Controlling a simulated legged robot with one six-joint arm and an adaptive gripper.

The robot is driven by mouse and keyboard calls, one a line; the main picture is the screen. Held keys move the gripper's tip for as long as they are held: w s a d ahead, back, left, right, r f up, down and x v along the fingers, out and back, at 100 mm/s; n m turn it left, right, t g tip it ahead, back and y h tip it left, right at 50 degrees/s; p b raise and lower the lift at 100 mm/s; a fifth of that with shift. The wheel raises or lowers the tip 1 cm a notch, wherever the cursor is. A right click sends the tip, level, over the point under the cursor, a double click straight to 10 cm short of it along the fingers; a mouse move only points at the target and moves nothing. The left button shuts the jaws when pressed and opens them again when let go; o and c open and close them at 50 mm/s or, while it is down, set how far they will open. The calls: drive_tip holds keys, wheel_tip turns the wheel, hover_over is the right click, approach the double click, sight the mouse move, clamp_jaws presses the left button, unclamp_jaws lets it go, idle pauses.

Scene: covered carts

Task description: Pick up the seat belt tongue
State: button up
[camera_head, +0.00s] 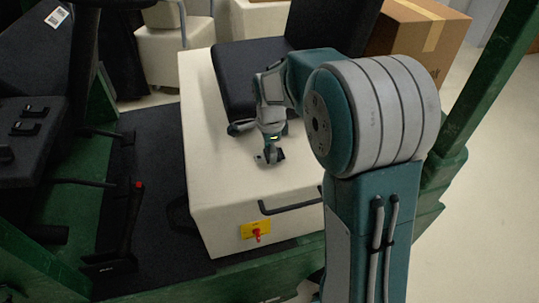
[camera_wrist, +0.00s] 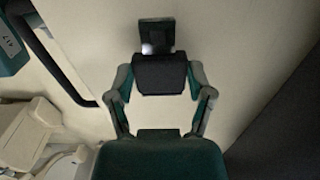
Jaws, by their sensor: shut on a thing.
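The seat belt tongue (camera_wrist: 158,74) is a black block with a flat dark plate on its far end and a bright glint on the plate. In the wrist view my gripper (camera_wrist: 161,84) has its two grey and teal fingers on either side of the block, shut on it. In the head view my gripper (camera_head: 269,147) points down over the cream top of the box-shaped cart seat base, with the dark tongue (camera_head: 270,157) at its fingertips. I cannot tell whether the tongue touches the surface.
The cream seat base (camera_head: 218,165) has a black handle (camera_head: 290,207) and a yellow plate with a red key (camera_head: 257,230) on its front. A black seat (camera_head: 230,75) stands behind. A cardboard box (camera_head: 420,40) is at back right. Green cart posts flank the scene.

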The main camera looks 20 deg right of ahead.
drive_tip(key=s+a+r, duration=0.3)
drive_tip(key=s+r, duration=0.8)
drive_tip(key=s, duration=0.2)
drive_tip(key=shift+s+a+r, duration=0.2)
drive_tip(key=shift+s+a, duration=0.1)
